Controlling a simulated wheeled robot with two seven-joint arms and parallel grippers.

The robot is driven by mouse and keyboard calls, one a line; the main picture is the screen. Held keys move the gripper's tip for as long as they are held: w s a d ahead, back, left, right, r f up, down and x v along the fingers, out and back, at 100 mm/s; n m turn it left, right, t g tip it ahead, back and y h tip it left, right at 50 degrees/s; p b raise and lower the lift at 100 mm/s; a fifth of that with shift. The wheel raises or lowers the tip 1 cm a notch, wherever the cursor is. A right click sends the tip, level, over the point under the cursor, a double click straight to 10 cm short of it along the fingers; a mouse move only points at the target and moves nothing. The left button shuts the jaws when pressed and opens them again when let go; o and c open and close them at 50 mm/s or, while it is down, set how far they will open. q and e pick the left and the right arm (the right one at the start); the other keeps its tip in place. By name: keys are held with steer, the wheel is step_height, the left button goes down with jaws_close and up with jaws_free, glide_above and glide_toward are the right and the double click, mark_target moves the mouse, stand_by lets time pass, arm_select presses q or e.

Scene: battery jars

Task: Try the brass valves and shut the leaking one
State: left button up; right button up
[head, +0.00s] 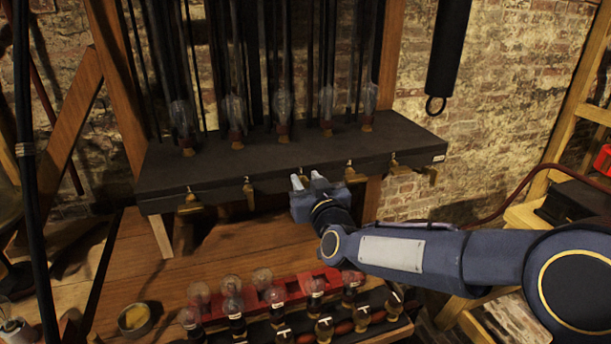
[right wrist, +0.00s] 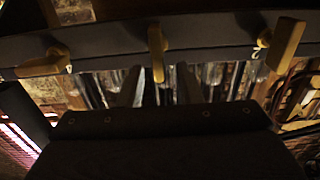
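Several brass valves line the front edge of a dark shelf. In the head view I see one at the left (head: 189,204), one left of centre (head: 249,192), one right of centre (head: 351,170) and one near the right end (head: 397,165). My right gripper (head: 309,181) is at the shelf's front edge near the middle, fingers apart, and hides that part of the edge. In the right wrist view a valve handle (right wrist: 157,52) hangs above the spread fingers (right wrist: 158,88), with a valve at each side, left (right wrist: 47,63) and right (right wrist: 283,43). I see no clear leak. My left gripper is out of view.
The dark shelf (head: 220,162) carries several glass jars with dark rods above. Below, a wooden bench (head: 200,257) holds a red rack (head: 272,290) of glass bulbs and a small tin (head: 135,319). A black cylinder (head: 449,45) hangs at the right.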

steer(key=shift+w+a, duration=0.2)
steer(key=shift+w, duration=0.45)
jaws_close()
